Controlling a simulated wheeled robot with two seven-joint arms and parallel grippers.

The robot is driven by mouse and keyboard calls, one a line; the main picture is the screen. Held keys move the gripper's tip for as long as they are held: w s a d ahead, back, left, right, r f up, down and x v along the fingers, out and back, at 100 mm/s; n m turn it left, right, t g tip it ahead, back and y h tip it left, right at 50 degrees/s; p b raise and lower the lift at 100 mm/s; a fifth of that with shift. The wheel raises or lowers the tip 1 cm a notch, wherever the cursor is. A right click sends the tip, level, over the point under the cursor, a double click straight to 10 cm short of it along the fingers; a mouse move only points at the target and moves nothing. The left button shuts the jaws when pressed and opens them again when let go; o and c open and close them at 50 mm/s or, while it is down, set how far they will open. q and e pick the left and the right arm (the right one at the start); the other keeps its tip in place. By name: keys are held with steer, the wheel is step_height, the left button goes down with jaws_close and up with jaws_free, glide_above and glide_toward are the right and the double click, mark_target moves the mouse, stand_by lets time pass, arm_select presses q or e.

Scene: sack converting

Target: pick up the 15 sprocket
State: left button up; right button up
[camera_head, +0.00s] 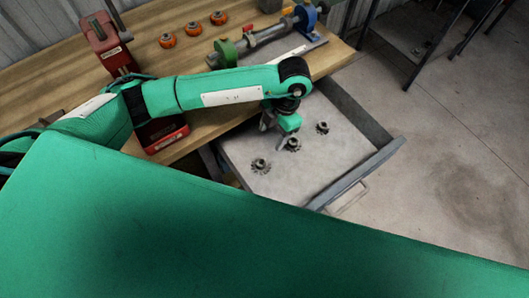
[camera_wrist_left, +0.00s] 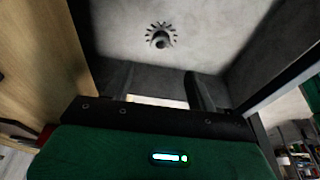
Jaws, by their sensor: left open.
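Three dark toothed sprockets lie in a row in the open drawer: a near-left one (camera_head: 260,165), a middle one (camera_head: 293,145) and a far-right one (camera_head: 322,128). No tooth-count marking is readable, so I cannot tell which is the 15 sprocket. My left gripper (camera_head: 274,135) is open and empty, above the drawer, close to the middle sprocket in the picture. In the left wrist view one sprocket (camera_wrist_left: 160,36) with a raised hub lies beyond the open fingers (camera_wrist_left: 158,88), not between them. My right gripper is not in view.
The grey drawer (camera_head: 347,157) sticks out from the wooden workbench (camera_head: 55,70), with raised walls and a front handle. On the bench are several orange-rimmed parts (camera_head: 193,29), a shaft assembly (camera_head: 265,37) and a red press (camera_head: 106,40). Open floor (camera_head: 450,150) lies right.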

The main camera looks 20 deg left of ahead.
arm_select(q)
steer(key=p, duration=0.1)
glide_above(262, 159)
steer(key=d, duration=0.1)
step_height(262, 159, down, 7)
steer(key=shift+w+d+r, duration=0.15)
steer(key=shift+s+f+p, duration=0.2)
steer(key=shift+f+p, duration=0.1)
steer(key=shift+f, duration=0.2)
steer(key=p+x, duration=0.1)
steer(key=x, duration=0.2)
steer(key=shift+f, duration=0.35)
steer(key=shift+s+f, duration=0.1)
steer(key=shift+f, duration=0.3)
steer(key=shift+c, duration=0.2)
steer(key=c, duration=1.2)
steer(key=shift+o, duration=0.2)
